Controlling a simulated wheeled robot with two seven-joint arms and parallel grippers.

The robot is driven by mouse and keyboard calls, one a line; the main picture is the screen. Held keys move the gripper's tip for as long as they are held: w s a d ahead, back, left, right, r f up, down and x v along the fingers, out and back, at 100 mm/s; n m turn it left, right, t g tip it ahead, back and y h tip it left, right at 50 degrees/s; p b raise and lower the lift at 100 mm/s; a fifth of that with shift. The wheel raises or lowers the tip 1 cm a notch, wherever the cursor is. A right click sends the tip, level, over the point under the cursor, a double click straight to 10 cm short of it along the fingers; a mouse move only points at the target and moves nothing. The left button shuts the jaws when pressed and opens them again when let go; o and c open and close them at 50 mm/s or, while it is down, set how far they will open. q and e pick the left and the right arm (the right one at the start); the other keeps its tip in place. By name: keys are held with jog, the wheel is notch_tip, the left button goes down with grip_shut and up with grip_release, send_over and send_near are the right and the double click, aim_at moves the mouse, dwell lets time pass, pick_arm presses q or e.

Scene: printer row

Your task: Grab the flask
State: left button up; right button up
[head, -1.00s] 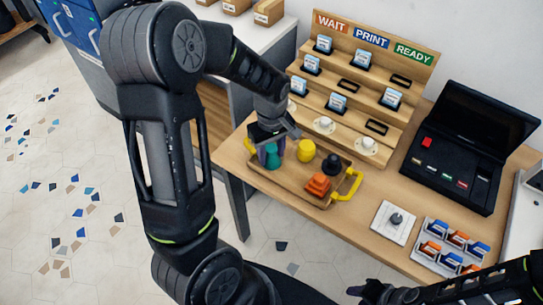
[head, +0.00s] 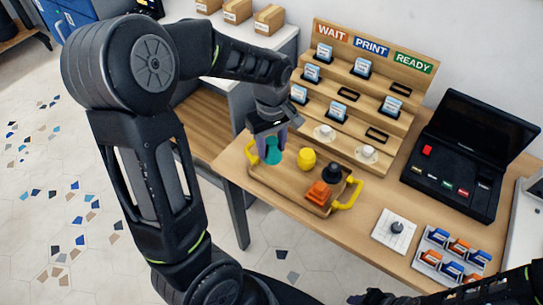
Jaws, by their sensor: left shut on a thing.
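The flask (head: 273,155) is a small teal piece with a narrow neck. My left gripper (head: 270,146) is shut on it from above, and its fingers hide part of the upper body. The flask appears raised a little above the left end of the wooden tray (head: 268,182), which has yellow handles. My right gripper (head: 372,297) is only partly in view at the bottom edge, and its jaw opening is unclear.
A yellow piece (head: 307,159), a black piece (head: 332,173) and an orange piece (head: 319,193) stand on the tray. Behind it is a stepped wooden rack (head: 345,150) with cards and cups. A black open case (head: 468,150) stands to the right.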

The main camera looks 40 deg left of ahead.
aim_at(272, 140)
pick_arm(q)
jog(key=shift+r, duration=1.8)
